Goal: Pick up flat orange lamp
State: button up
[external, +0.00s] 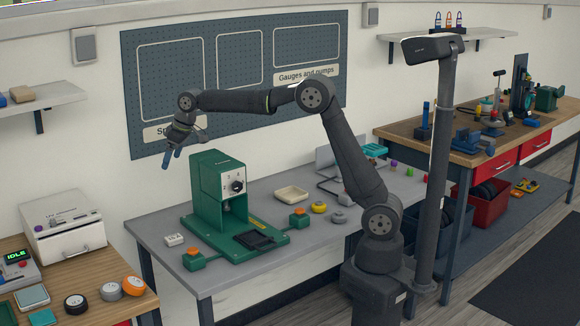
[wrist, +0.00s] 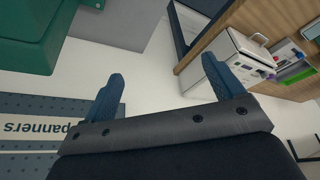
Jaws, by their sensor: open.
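A flat, round orange piece (external: 133,285), which looks like the orange lamp, sits near the right end of the wooden bench at the lower left of the external view. A grey round piece (external: 111,291) and a black round piece (external: 75,303) stand beside it in a row. My gripper (external: 173,160) is raised in the air left of the green machine, well above and apart from the orange piece. In the wrist view my gripper (wrist: 162,70) is open with nothing between its blue fingers. I cannot make out the orange piece in the wrist view.
The green machine (external: 218,185) stands on the grey table (external: 155,223), with orange-topped green boxes (external: 299,220) near it. A white box (external: 63,228) stands behind the row on the wooden bench (external: 95,268). A pegboard (external: 237,80) hangs behind my arm.

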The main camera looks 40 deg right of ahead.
jog(key=s+a+f+n+g, duration=0.15)
jog(key=s+a, duration=0.35)
jog(key=a, duration=0.5)
jog(key=n+h, duration=0.3)
jog(key=n, duration=0.4)
send_over(134, 281)
jog(key=s, duration=0.2)
notch_tip(134, 281, down, 4)
jog(key=shift+g, duration=0.25)
jog(key=f, duration=0.5)
jog(key=w+f, duration=0.1)
jog(key=f, duration=0.5)
jog(key=w+f, duration=0.1)
jog(key=f, duration=0.4)
jog(key=shift+a+f, duration=0.1)
jog(key=shift+f, duration=0.3)
jog(key=c, duration=1.2)
jog(key=shift+r, duration=0.1)
